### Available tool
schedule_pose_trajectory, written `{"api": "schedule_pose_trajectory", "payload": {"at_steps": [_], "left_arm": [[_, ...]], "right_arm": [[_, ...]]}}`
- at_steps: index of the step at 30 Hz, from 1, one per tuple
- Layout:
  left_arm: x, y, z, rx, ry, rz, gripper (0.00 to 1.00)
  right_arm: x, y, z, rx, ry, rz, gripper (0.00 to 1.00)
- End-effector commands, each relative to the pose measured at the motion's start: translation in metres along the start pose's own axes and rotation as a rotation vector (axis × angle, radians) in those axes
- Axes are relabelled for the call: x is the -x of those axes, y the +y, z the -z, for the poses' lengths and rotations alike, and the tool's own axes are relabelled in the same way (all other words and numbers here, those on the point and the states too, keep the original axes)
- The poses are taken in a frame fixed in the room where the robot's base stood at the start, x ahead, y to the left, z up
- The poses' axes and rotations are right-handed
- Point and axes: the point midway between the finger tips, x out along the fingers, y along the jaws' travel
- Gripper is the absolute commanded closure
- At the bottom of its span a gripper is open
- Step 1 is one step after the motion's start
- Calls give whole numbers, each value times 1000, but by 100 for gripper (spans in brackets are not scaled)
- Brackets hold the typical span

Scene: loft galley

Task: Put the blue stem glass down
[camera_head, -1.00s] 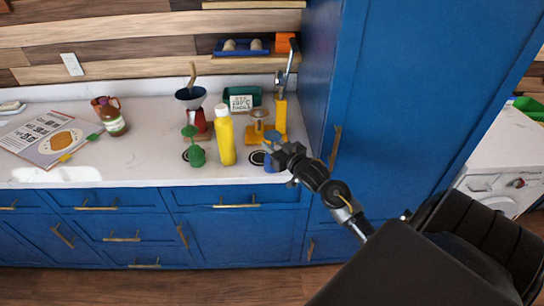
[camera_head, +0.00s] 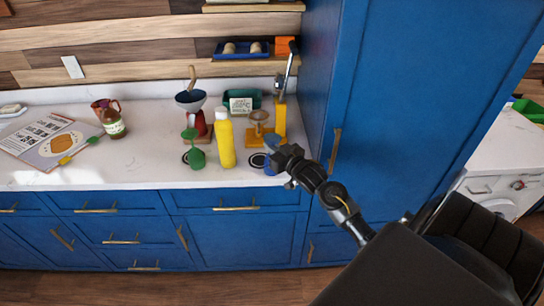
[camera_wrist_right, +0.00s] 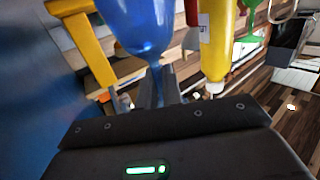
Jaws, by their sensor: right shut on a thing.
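The blue stem glass (camera_head: 272,142) is upright at the front right of the white counter, close to a dark ring mark (camera_head: 257,160). My right gripper (camera_head: 283,158) is shut on its stem. In the right wrist view the blue bowl (camera_wrist_right: 142,22) rises above the two fingers (camera_wrist_right: 158,88), with the stem between them. Its foot is mostly hidden by the gripper, so I cannot tell whether it touches the counter. My left gripper is not in view.
A yellow bottle (camera_head: 225,142) and a green stem glass (camera_head: 195,152) stand left of the blue glass. The tall blue cabinet (camera_head: 420,90) is close on the right.

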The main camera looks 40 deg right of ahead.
Motion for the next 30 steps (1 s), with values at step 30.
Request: {"api": "schedule_pose_trajectory", "payload": {"at_steps": [30], "left_arm": [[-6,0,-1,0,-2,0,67]], "right_arm": [[118,-68,124,-5,-3,1,100]]}}
